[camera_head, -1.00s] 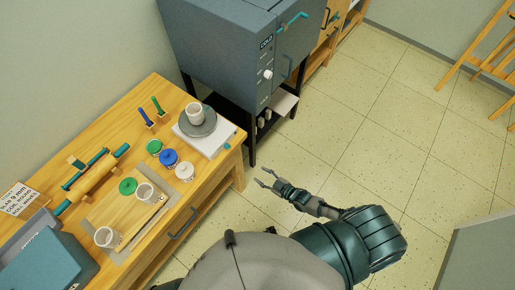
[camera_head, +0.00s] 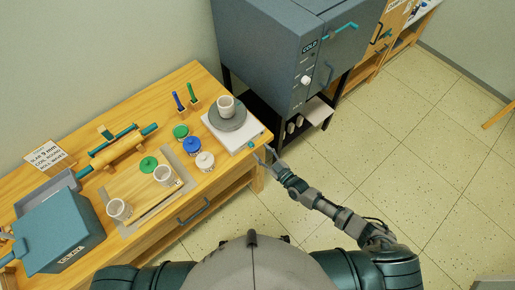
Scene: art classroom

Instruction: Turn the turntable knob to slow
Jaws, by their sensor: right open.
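The turntable (camera_head: 219,138) is a white base with a grey disc (camera_head: 232,123) on top, at the right end of the wooden table. A white cup (camera_head: 226,105) stands on the disc. Its small teal knob (camera_head: 251,145) is on the front right side of the base; its setting is too small to read. My right gripper (camera_head: 264,154) is open and empty, just right of the knob at the table's end. I cannot tell whether a fingertip touches the knob. My left gripper is out of view.
Several lidded jars, including a blue one (camera_head: 192,146), stand left of the turntable. A rolling pin (camera_head: 118,149), a board with cups and a blue-grey box (camera_head: 60,232) lie farther left. The grey kiln (camera_head: 290,50) stands behind right. The floor at right is clear.

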